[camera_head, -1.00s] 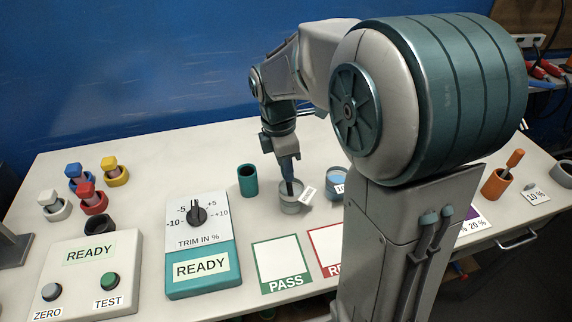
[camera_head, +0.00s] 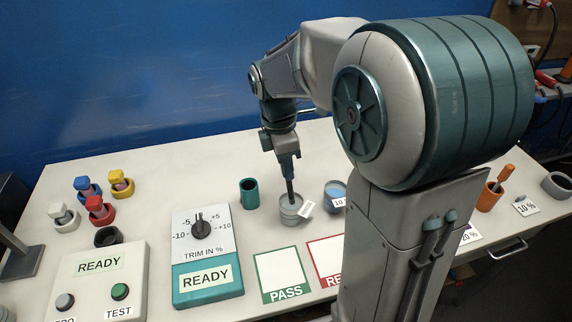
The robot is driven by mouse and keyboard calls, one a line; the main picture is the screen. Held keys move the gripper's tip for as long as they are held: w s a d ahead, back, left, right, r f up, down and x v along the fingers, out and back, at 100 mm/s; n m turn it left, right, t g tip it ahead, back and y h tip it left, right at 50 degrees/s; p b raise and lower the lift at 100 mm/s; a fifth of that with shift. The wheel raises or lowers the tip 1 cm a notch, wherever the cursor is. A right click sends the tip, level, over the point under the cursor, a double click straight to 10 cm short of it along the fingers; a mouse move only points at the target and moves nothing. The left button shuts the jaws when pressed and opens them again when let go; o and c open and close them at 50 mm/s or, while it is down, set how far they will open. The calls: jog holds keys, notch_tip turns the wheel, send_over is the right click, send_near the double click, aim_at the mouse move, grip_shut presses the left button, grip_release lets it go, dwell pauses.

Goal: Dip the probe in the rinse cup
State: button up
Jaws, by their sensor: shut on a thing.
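My gripper (camera_head: 289,177) is shut on a thin dark probe (camera_head: 291,190), which points straight down. The probe's lower end is at the mouth of a grey cup (camera_head: 290,215) with a white tag, and it appears to be inside the rim. The tip is hidden, so I cannot tell how deep it is. The tag's writing is too small to read, so I cannot confirm that this is the rinse cup. An empty-looking teal cup (camera_head: 249,194) stands to its left. A cup with blue liquid (camera_head: 335,193) stands to its right, partly behind my arm.
The trim box (camera_head: 206,288) and the button panel (camera_head: 99,291) reading READY are at left front. Several coloured plugs in rings stand behind the panel. The PASS mat (camera_head: 281,271) lies in front of the grey cup. An orange cup (camera_head: 488,197) is at right.

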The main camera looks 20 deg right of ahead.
jog(key=shift+r+p, duration=1.95)
jog(key=shift+r, duration=0.8)
jog(key=shift+f, duration=0.1)
